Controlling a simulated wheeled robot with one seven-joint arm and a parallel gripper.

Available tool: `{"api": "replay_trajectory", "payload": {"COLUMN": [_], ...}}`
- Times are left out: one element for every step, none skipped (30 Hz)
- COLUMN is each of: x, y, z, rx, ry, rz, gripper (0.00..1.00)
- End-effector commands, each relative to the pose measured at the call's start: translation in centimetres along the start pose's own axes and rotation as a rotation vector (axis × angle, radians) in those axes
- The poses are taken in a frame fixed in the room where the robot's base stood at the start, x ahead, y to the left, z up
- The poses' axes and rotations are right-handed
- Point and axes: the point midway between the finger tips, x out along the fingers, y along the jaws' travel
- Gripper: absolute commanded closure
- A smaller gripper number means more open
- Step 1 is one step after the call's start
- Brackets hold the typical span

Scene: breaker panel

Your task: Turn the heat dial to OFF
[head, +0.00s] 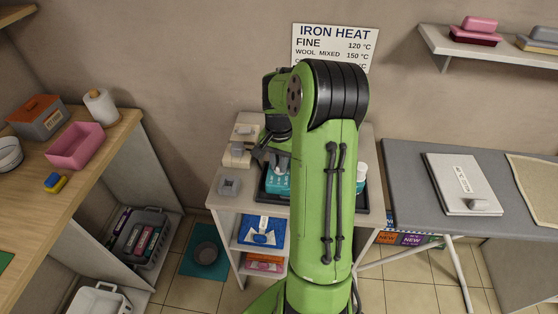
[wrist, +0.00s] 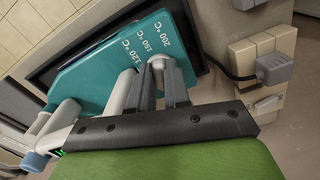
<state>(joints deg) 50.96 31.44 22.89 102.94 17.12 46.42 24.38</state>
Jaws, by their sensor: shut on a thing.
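A teal appliance body (wrist: 100,75) lies across the wrist view, with 120 °C, 150 °C and 200 °C printed on it. A small pale dial (wrist: 158,62) sits on it near the 200 °C mark. My gripper (wrist: 160,75) is shut on this dial, its grey fingers on either side. The OFF mark is not visible. In the head view the teal appliance (head: 278,182) sits in a dark tray (head: 262,199), partly hidden by my green arm. My gripper (head: 260,152) shows there only in part, beside the arm.
A grey plug (wrist: 273,68) with a dark cable sits in a beige socket block (wrist: 258,50). An ironing board (head: 400,165) is at right. A wall sign (head: 333,42) lists iron heats.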

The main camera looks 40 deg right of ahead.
Motion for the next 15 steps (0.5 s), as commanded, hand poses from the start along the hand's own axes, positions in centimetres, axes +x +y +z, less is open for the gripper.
{"api": "replay_trajectory", "payload": {"x": [-0.21, -0.21, -0.21, -0.21, -0.20, -0.20, -0.19, -0.19, -0.18, -0.18, -0.17, -0.17, -0.17, -0.16, -0.16], "y": [-0.01, -0.03, 0.01, 0.01, 0.05, 0.02, 0.06, 0.08, 0.09, 0.08, 0.12, 0.11, 0.13, 0.14, 0.14], "z": [-0.07, -0.05, -0.06, -0.05, -0.06, -0.03, -0.05, -0.05, -0.05, -0.04, -0.06, -0.06, -0.07, -0.08, -0.08], "rx": [-0.042, -0.071, -0.108, -0.137, -0.166, -0.205, -0.234, -0.262, -0.301, -0.329, -0.355, -0.393, -0.419, -0.446, -0.481], "ry": [0.004, 0.004, 0.004, 0.003, 0.003, 0.003, 0.003, 0.003, 0.003, 0.003, 0.003, 0.003, 0.003, 0.003, 0.003], "rz": [-0.001, -0.001, 0.000, -0.001, 0.000, 0.000, 0.000, 0.000, 0.000, 0.000, 0.000, 0.000, 0.000, 0.000, 0.000], "gripper": [1.00, 1.00, 1.00, 1.00, 1.00, 1.00, 1.00, 1.00, 1.00, 1.00, 1.00, 1.00, 1.00, 1.00, 1.00]}}
